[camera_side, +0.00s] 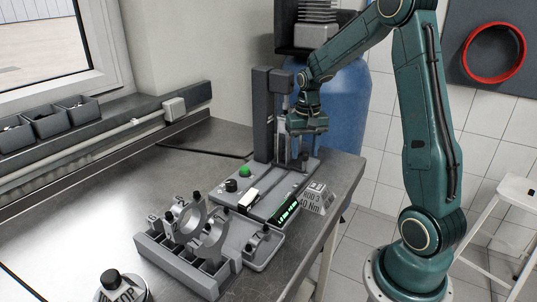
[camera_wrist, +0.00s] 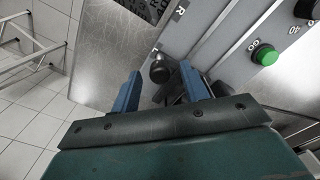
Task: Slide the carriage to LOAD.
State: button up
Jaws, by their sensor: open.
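The grey machine (camera_side: 262,120) has a tall column at the back of the bench and a low base with a slide track (camera_wrist: 232,48). A dark round knob (camera_wrist: 159,70) shows in the wrist view near the track; it seems to belong to the carriage, whose body I cannot make out clearly. My gripper (camera_side: 303,148) hangs pointing down beside the column, over the far end of the base. In the wrist view my gripper (camera_wrist: 160,82) is open, its blue fingers on either side of the knob in the picture. I cannot tell whether they touch it. No LOAD mark is readable.
A green button (camera_side: 244,171) and a black knob (camera_side: 231,185) sit on the base. A rack (camera_side: 190,270) with connecting rods stands in front. The bench's left side is mostly clear.

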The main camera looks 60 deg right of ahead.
grip_shut()
jog(key=shift+a, duration=0.15)
jog(key=a, duration=1.5)
jog(key=shift+a, duration=0.3)
grip_release()
